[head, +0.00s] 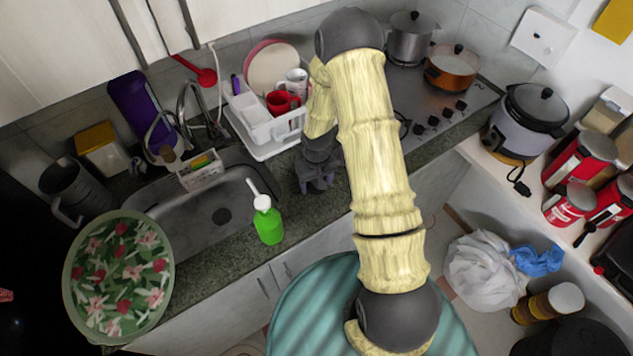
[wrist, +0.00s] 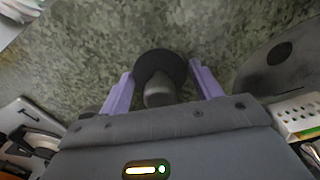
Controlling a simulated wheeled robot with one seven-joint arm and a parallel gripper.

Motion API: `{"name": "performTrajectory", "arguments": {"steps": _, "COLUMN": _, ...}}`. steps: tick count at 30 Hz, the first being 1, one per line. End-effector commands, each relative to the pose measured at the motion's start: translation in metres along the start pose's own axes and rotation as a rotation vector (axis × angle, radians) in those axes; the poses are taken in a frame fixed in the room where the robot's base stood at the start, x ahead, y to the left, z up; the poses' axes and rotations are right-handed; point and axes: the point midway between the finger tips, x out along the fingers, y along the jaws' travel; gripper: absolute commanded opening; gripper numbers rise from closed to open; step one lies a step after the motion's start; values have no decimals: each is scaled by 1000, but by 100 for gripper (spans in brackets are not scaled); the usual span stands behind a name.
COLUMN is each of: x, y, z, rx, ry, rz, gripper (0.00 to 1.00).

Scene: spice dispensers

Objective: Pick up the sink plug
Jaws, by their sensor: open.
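The sink plug (wrist: 160,65) is a dark round disc with a greyish knob on top, lying on the speckled countertop (wrist: 90,40) in the wrist view. My gripper (wrist: 161,74) is open, with one purple finger on each side of the plug. The knob lies between the fingers, and I see a gap on both sides. In the head view my gripper (head: 316,184) is over the counter strip right of the sink, and the plug is hidden there.
The steel sink (head: 185,222) with its dark drain hole is to the left; the drain also shows in the wrist view. A green soap bottle (head: 268,224) stands on the counter's front edge. A white dish rack (head: 262,140) with cups stands behind my gripper.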

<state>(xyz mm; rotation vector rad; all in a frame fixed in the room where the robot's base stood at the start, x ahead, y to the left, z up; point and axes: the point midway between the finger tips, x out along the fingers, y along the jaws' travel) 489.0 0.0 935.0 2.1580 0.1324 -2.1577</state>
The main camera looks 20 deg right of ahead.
Motion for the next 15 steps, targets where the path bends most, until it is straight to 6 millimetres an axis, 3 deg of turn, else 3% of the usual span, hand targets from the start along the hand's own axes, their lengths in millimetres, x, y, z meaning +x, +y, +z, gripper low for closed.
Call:
{"name": "performTrajectory", "arguments": {"steps": 11, "x": 0, "y": 0, "z": 0, "rx": 0, "ry": 0, "rz": 0, "gripper": 64}}
{"name": "performTrajectory", "arguments": {"steps": 15, "x": 0, "y": 0, "z": 0, "rx": 0, "ry": 0, "rz": 0, "gripper": 36}}
